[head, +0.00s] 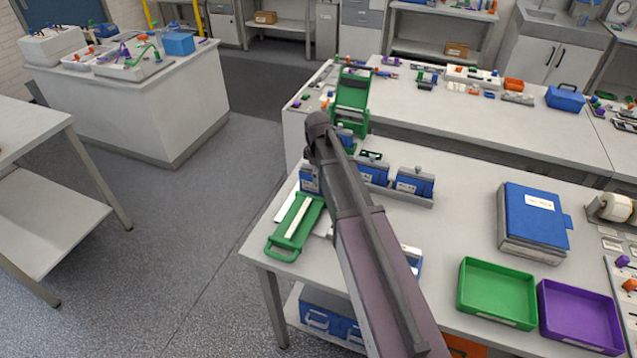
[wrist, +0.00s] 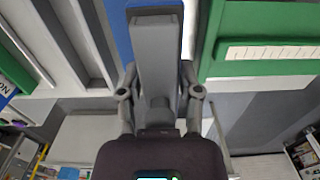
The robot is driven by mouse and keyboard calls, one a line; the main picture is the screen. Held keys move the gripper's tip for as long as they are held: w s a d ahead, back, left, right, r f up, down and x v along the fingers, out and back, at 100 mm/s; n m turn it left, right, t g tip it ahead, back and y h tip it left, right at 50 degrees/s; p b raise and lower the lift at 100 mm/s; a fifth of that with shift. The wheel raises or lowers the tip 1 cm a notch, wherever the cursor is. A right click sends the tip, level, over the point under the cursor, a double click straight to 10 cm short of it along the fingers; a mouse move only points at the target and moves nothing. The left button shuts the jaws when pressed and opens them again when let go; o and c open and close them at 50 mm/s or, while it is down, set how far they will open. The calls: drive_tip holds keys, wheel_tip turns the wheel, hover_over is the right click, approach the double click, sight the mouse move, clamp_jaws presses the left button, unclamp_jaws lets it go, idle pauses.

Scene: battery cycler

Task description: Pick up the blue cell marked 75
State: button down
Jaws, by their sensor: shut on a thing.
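My gripper (wrist: 155,18) points up the wrist view, with its fingers closed together. Blue shows at and beside the fingertips; it appears to be a blue cell (wrist: 118,28) between them, mostly hidden by the fingers. In the head view my arm covers the gripper, and a bit of blue (head: 344,135) shows beside the wrist. Other blue cells (head: 415,182) and (head: 373,172) stand upright in a grey rack, and one more (head: 309,179) shows left of my arm. I cannot read the number on any cell.
A green fixture with a white strip (head: 297,222) lies at the bench's left corner. An upright green fixture (head: 351,96) stands behind my wrist. A blue binder (head: 533,222), a green tray (head: 463,300) and a purple tray (head: 545,320) occupy the right. Bare bench lies between rack and binder.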

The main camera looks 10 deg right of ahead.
drive_tip(key=shift+r, duration=0.1)
wheel_tip(320, 180, up, 10)
drive_tip(key=p, duration=1)
idle(0.4)
idle(0.5)
